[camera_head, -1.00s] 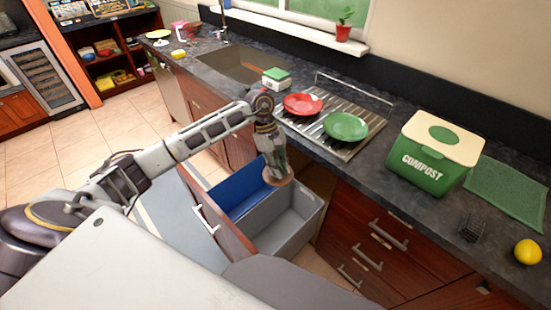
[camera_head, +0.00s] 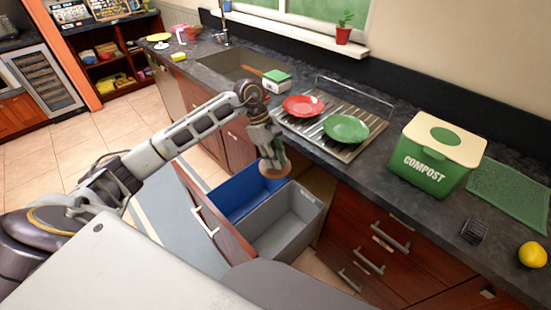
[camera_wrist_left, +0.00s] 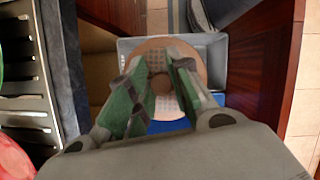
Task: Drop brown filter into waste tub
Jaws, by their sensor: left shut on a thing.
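In the left wrist view the filter (camera_wrist_left: 159,48) shows between and beyond the fingertips. It is held above the pulled-out drawer (camera_head: 205,215). The drawer holds a blue tub (camera_head: 240,195) and a grey tub (camera_head: 290,222). In the head view the filter overlaps the far end of the blue tub, near the border with the grey one. I cannot tell its exact height. No label shows on either tub. My right gripper is not in view.
The counter edge runs close behind my left gripper. On the counter are a dish rack with a red plate (camera_head: 304,105) and a green plate (camera_head: 346,129), a green compost bin (camera_head: 435,155), a sponge mat (camera_head: 510,195) and a lemon (camera_head: 532,254).

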